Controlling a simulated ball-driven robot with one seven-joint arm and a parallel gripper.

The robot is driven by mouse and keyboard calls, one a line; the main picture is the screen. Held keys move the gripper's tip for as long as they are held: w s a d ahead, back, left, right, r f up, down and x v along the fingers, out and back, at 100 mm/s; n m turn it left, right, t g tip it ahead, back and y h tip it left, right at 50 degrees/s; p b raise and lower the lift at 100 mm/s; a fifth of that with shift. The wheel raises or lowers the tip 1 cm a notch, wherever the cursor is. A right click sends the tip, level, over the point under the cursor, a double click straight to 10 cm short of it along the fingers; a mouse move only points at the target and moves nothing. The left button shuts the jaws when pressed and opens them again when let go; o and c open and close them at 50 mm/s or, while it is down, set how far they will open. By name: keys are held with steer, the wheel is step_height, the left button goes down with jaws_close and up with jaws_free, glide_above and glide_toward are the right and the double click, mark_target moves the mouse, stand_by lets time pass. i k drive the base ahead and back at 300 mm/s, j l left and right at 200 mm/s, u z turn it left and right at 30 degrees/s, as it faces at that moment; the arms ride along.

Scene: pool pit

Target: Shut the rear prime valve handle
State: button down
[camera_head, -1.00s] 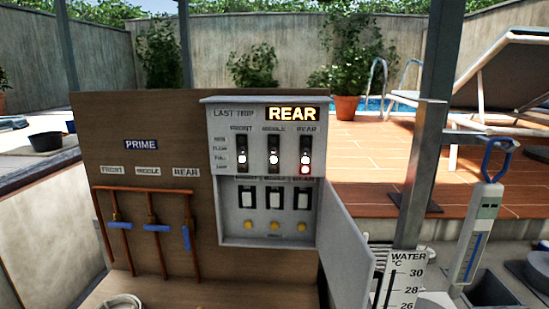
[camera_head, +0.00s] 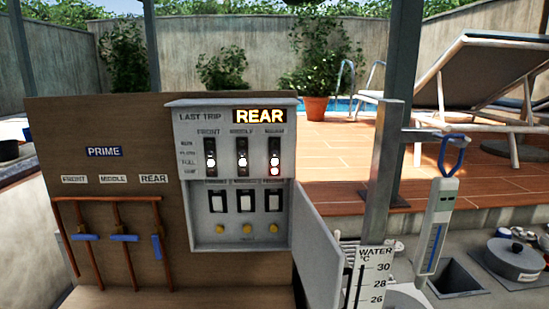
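The rear prime valve handle (camera_head: 157,247) is a blue lever on the rightmost copper pipe, under the REAR label (camera_head: 154,178) on the brown board. It stands upright, in line with its pipe. The front handle (camera_head: 85,237) and the middle handle (camera_head: 124,238) are blue and lie level, across their pipes. The PRIME sign (camera_head: 104,152) is above the labels. My gripper is not in view.
A grey control box (camera_head: 232,170) reads LAST TRIP REAR; its door (camera_head: 318,245) hangs open to the right. A metal post (camera_head: 382,155), a water thermometer (camera_head: 370,278) and a hanging meter (camera_head: 437,225) stand right of it. A lounger (camera_head: 495,75) is behind.

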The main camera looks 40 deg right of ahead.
mark_target(156, 241)
steer(key=i+j, duration=0.25)
steer(key=j, duration=0.15)
steer(key=i+j, duration=0.3)
steer(key=j, duration=0.15)
steer(key=i+j, duration=0.25)
steer(key=j, duration=0.15)
steer(key=i+j, duration=0.55)
steer(key=j, duration=0.25)
steer(key=i+z, duration=0.05)
